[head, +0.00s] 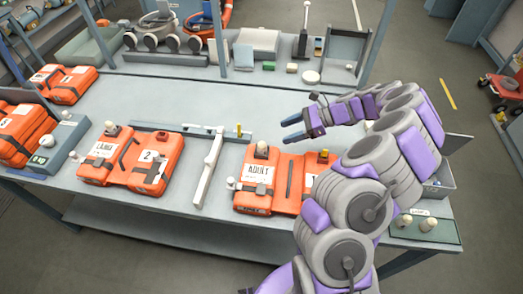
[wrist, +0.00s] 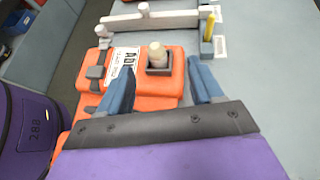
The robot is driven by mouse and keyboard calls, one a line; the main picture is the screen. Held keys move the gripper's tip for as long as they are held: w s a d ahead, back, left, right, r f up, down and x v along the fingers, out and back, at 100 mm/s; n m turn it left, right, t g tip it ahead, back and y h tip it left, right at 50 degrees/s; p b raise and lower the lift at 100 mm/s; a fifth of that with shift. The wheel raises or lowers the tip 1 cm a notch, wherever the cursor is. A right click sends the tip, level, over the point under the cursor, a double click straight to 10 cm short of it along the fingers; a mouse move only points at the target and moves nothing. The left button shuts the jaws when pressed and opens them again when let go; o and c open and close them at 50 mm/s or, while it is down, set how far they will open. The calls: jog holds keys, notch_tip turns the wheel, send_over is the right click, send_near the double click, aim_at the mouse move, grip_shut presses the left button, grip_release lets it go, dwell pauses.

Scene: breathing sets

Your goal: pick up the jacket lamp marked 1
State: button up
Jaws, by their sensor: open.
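An orange jacket (head: 258,203) labelled ADULT lies on the table, with a mark that looks like 1 at its right, partly hidden by my arm. Its pale, round-topped lamp (head: 262,148) stands at the far end of the label. In the wrist view the lamp (wrist: 156,54) stands upright in a dark square holder (wrist: 159,70). My gripper (head: 288,130) is open and empty, to the right of the lamp and above the table. In the wrist view the lamp shows between the two blue fingers, ahead of them and apart from them.
Another orange jacket (head: 132,172), marked 2, lies to the left with its own lamp (head: 112,129). A white bar (head: 208,168) lies between the jackets. A yellow-topped post (head: 239,131) stands behind. A grey bin (head: 438,190) is at the right.

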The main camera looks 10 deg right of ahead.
aim_at(264, 142)
jog(key=b+x, duration=0.1)
jog(key=x, duration=0.3)
jog(key=shift+s+f, duration=0.15)
jog(key=shift+f, duration=0.1)
jog(key=x, duration=0.1)
jog(key=b+x, duration=0.1)
jog(key=x, duration=0.1)
jog(key=shift+s+a+f, duration=0.1)
jog(key=shift+s+a, duration=0.1)
jog(key=shift+a, duration=0.1)
jog(key=shift+w+a, duration=0.1)
jog(key=shift+a, duration=0.2)
jog(key=shift+d, duration=0.1)
jog(key=c, duration=1.2)
